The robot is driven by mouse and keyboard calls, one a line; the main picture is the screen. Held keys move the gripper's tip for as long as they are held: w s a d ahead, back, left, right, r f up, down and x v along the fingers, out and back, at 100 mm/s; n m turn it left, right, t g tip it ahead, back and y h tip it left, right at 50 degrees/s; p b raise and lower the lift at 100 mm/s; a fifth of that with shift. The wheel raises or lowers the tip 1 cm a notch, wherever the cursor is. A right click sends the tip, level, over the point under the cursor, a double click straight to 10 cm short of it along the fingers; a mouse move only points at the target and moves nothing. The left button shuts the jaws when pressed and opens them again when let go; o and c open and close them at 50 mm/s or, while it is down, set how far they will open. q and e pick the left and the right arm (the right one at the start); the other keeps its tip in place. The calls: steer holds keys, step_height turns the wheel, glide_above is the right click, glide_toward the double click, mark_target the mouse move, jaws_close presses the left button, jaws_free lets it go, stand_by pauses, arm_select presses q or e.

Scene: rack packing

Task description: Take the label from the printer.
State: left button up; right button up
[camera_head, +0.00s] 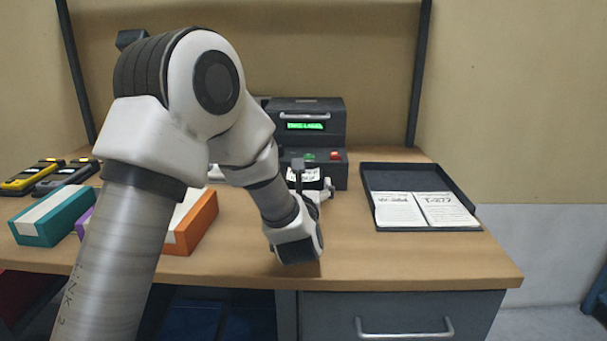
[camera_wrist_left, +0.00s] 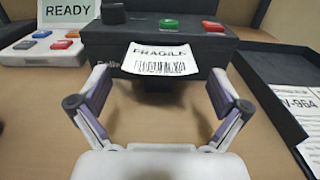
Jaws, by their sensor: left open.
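The printer (camera_head: 334,158) is a dark box at the back of the desk, with green and red buttons on top. A white label (camera_wrist_left: 160,59) reading FRAGILE, with a barcode, sticks out of its front; it also shows partly behind my gripper in the head view (camera_head: 302,175). My left gripper (camera_wrist_left: 160,82) is open and empty, facing the printer front. Its two fingers stand left and right of the label, and no contact shows. In the head view my left gripper (camera_head: 316,188) is partly hidden by its wrist.
A black tray (camera_head: 400,175) with two printed sheets (camera_head: 425,210) lies at the right. Teal (camera_head: 52,215) and orange (camera_head: 195,222) boxes and yellow-black devices (camera_head: 30,178) are at the left. A READY panel (camera_wrist_left: 67,10) stands left of the printer. The desk front right is clear.

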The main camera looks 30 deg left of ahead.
arm_select(q)
steer(key=shift+w+a, duration=0.15)
steer(key=shift+w, duration=0.05)
steer(key=c, duration=0.6)
steer(key=shift+s, duration=0.1)
steer(key=shift+r, duration=0.15)
